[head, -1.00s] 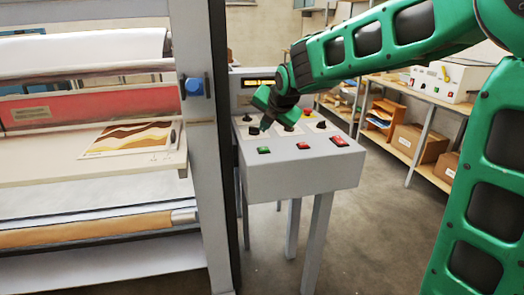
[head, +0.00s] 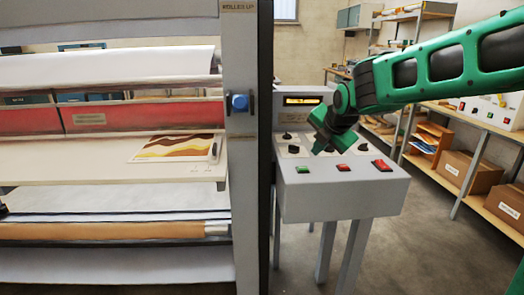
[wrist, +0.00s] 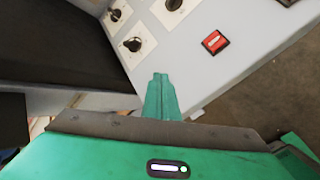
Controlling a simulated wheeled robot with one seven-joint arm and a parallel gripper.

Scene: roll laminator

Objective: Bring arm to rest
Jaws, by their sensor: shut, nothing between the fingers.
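My gripper (head: 320,150) is shut and empty, above the control console (head: 340,200) of the roll laminator. In the wrist view its green fingers (wrist: 160,82) are together and point over the console's edge. In the head view it hangs just right of a black knob (head: 293,149); the gap to the panel is hard to judge. My arm reaches in from the right, bent down at the wrist. A black knob (wrist: 132,45) and a red button (wrist: 215,42) show in the wrist view, apart from the fingers.
The laminator's grey upright (head: 240,180) with a blue knob (head: 239,102) stands left of the console. A patterned sheet (head: 180,147) lies on the feed table. Shelves with cardboard boxes (head: 468,171) stand at the right. The floor between is clear.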

